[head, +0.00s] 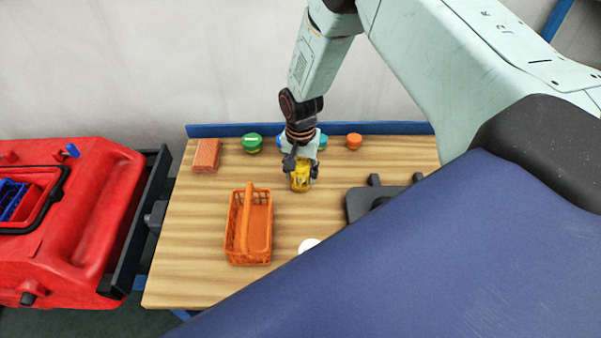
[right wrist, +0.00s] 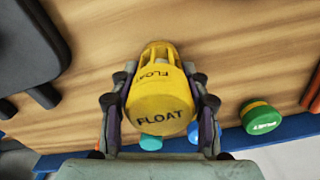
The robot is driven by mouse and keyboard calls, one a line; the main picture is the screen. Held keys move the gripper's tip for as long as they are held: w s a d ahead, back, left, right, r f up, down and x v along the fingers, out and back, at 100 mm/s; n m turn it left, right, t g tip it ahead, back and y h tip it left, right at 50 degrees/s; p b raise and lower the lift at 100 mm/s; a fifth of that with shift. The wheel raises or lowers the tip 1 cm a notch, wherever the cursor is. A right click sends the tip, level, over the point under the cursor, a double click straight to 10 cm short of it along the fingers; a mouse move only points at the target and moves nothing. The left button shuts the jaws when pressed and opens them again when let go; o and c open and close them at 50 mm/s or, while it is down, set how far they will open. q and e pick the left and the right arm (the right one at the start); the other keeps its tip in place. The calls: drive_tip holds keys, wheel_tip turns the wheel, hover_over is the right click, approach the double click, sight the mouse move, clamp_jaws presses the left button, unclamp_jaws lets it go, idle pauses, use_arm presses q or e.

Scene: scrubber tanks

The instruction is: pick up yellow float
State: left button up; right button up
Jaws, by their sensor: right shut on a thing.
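The yellow float (right wrist: 158,95) is marked FLOAT and sits between the two fingers of my right gripper (right wrist: 160,105) in the right wrist view. The fingers touch it on both sides. In the head view the float (head: 301,176) shows below my right gripper (head: 300,168), over the back middle of the wooden table. My right gripper is shut on it. I cannot tell whether the float touches the table. My left gripper is not in view.
An orange basket (head: 249,228) stands nearer on the table (head: 190,270). A green float (head: 252,142), an orange float (head: 354,141) and an orange brick (head: 206,155) are along the back. A dark fixture (head: 362,203) is at right. A red machine (head: 90,225) stands left.

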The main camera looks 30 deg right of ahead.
drive_tip(key=shift+s, duration=0.1)
drive_tip(key=shift+c, duration=1.4)
drive_tip(key=shift+r, duration=0.1)
